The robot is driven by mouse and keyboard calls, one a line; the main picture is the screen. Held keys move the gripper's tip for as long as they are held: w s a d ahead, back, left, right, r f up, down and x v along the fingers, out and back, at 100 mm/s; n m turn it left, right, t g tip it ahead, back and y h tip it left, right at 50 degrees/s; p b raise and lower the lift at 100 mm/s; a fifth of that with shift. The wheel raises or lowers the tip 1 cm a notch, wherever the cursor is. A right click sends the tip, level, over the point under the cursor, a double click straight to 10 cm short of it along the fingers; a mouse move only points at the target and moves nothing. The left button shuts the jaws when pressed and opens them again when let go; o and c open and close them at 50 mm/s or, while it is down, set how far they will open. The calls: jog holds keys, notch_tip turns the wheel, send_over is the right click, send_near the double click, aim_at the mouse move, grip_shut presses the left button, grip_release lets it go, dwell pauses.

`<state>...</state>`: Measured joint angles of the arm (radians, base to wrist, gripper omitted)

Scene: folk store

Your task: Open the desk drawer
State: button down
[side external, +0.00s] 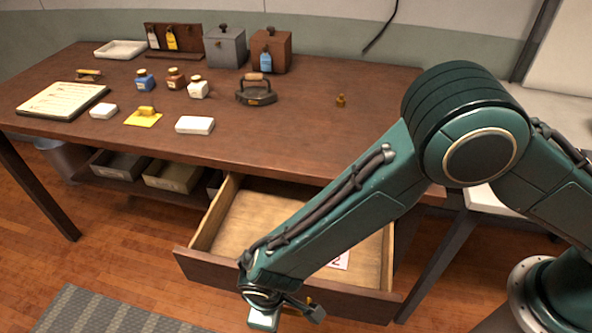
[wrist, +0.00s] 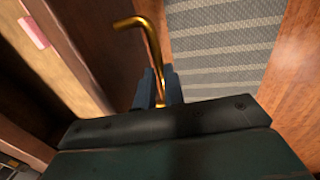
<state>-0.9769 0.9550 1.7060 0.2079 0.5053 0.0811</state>
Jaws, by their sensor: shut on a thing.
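The desk drawer (side external: 234,222) is pulled well out from under the dark wooden desk (side external: 300,140). Its pale wooden inside shows, with a small white card with red marks (side external: 341,261) on its floor, partly behind my arm. My gripper (side external: 288,311) is at the drawer's front panel, low in the side view. In the wrist view my gripper (wrist: 159,92) is shut on the brass drawer handle (wrist: 150,40), whose bent end stands out beyond the fingers. In the side view the handle is mostly hidden by my gripper.
On the desk top stand an iron (side external: 256,95), several small bottles, a grey box (side external: 225,47), a brown box (side external: 268,50) and a notepad (side external: 62,101). Trays (side external: 172,176) sit on a shelf below. A striped rug (side external: 100,312) lies on the floor before the drawer.

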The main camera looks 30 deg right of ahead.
jog(key=c, duration=1.5)
grip_release()
jog(key=shift+r, duration=0.15)
notch_tip(320, 180, up, 13)
jog(key=s+a, duration=0.1)
jog(key=shift+s+a+r, duration=0.2)
jog(key=shift+s+a, duration=0.2)
